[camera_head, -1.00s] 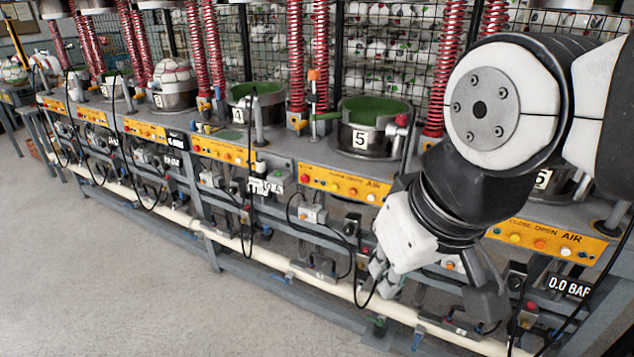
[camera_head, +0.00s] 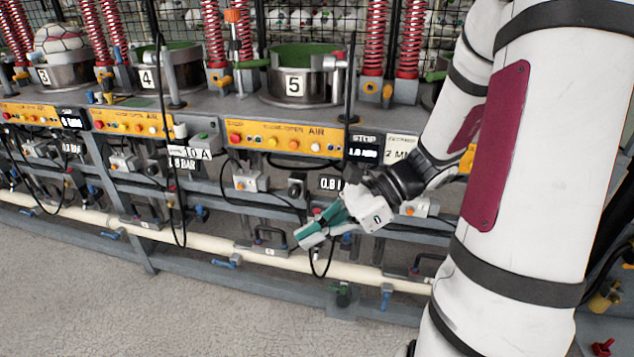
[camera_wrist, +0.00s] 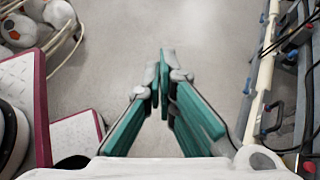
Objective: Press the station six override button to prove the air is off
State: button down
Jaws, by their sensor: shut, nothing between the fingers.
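My gripper (camera_head: 300,238) is shut and empty, with teal fingers pointing left and down in front of the bench's lower pipe. In the wrist view its fingertips (camera_wrist: 160,78) meet over bare floor. Station five's pot (camera_head: 297,85) bears a 5, with an orange button panel (camera_head: 283,140) below it. Part of another orange panel (camera_head: 468,158) shows at the right beside my arm; its number is hidden. A grey switch box (camera_head: 421,207) with an orange button sits just right of my gripper. I cannot tell which station it serves. No number six is readable.
A cream pipe (camera_head: 200,243) runs along the bench front, with blue-handled valves and hanging black cables near my gripper. A grey rail (camera_head: 230,280) lies below it. The concrete floor (camera_head: 170,320) in front is clear. Balls (camera_wrist: 35,25) show at the wrist view's upper left.

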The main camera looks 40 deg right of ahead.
aim_at(410, 211)
jog(key=w+d+f+m+t+h+b, duration=0.1)
jog(key=w+d+f+m+t+b, duration=0.15)
jog(key=d+f+m+t, duration=0.4)
jog(key=w+d+f+m+t+h+b, duration=0.1)
jog(key=d+f+m+t+b, duration=0.3)
jog(key=d+m, duration=0.4)
jog(key=s+d+f+m+t+h+b, duration=0.2)
jog(key=d+f+m+h, duration=0.2)
jog(key=d+m+h, duration=0.1)
jog(key=s+d+f+m+t+h+b, duration=0.2)
jog(key=d+f+m+h, duration=0.3)
jog(key=d, duration=0.5)
jog(key=shift+s+f+m+t+h, duration=0.15)
jog(key=shift+s+m+t+h, duration=0.25)
jog(key=shift+s+m+t, duration=0.3)
jog(key=shift+w+d, duration=0.1)
jog(key=shift+w, duration=0.05)
jog(key=w+d+b, duration=0.2)
jog(key=w+d, duration=0.3)
jog(key=d, duration=0.1)
jog(key=shift+w+d, duration=0.25)
jog(key=shift+w, duration=0.1)
jog(key=shift+d, duration=0.1)
jog(key=shift+w+d+p, duration=0.25)
jog(key=shift+p, duration=0.2)
